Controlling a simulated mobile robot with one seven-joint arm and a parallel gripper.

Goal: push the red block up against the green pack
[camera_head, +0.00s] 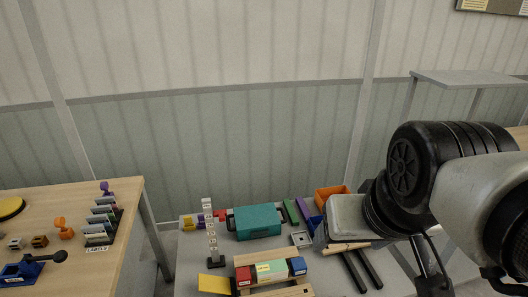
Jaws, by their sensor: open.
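A red block (243,277) sits at the left end of a row of coloured pieces on a pale wooden tray (292,288). Right of it is a green pack (270,278) with a yellow label on it, and a blue piece (298,266) is at the right end. The red block appears close beside the pack; whether they touch cannot be told. My gripper (370,289) is at the right, its two black fingers apart and empty, pointing down to the right of the tray. Its fingertips are clear of the row.
A teal case (257,222) stands behind the row, with a tower of white cubes (209,232) to its left. An orange bin (331,195) and green and purple strips are at the back. A yellow sheet (215,284) lies left of the tray. A wooden table (130,215) stands farther left.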

